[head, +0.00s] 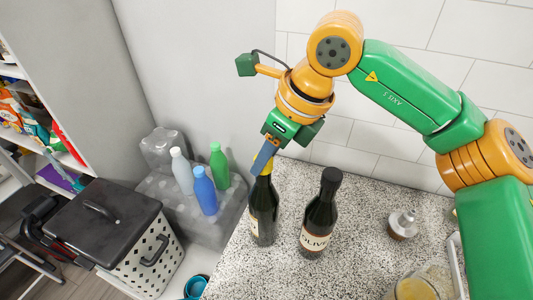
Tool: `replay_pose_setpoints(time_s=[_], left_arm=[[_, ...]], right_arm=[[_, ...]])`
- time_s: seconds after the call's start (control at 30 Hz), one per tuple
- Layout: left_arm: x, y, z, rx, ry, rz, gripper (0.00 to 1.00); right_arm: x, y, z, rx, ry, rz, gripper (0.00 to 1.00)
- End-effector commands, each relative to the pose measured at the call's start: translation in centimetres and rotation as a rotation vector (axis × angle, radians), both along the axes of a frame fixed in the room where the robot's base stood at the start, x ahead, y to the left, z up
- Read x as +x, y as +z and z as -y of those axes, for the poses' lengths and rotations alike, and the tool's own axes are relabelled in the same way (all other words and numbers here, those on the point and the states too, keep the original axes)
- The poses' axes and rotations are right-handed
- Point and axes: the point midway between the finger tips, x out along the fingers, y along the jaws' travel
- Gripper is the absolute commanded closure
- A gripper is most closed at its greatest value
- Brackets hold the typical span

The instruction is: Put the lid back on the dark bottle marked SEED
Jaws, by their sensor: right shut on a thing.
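A dark wine-style bottle (263,212) stands upright on the speckled counter, its pale label turned to the left edge so I cannot read it. My right gripper (264,164) is at the top of this bottle, fingers pointing down. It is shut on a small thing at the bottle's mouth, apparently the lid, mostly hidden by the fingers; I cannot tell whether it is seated. A second dark bottle (319,212) stands to the right, its label reading "OLIV", with a dark cap on top. My left gripper is not in view.
The counter (352,215) has free room around the bottles. A small glass jar (403,224) stands at right, with a container (415,288) at the front. Left of the counter are plastic-wrapped bottles (204,190) and a lidded basket (150,255).

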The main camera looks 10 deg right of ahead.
Motion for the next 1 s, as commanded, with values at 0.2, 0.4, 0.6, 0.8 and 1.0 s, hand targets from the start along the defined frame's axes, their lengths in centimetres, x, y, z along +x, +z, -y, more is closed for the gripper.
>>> replay_pose_setpoints(time_s=[0.2,0.4,0.6,0.8,1.0], left_arm=[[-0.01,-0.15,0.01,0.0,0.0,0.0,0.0],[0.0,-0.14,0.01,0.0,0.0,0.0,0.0],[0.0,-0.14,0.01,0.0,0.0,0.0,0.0],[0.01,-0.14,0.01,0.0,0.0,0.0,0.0],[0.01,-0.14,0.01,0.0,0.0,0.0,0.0]], right_arm=[[0.01,-0.07,0.01,0.0,0.0,0.0,1.0],[0.0,-0.05,0.0,0.0,0.0,0.0,1.0],[0.0,-0.05,0.0,0.0,0.0,0.0,0.25],[0.0,-0.05,0.0,0.0,0.0,0.0,0.25],[0.0,-0.05,0.0,0.0,0.0,0.0,0.0]])
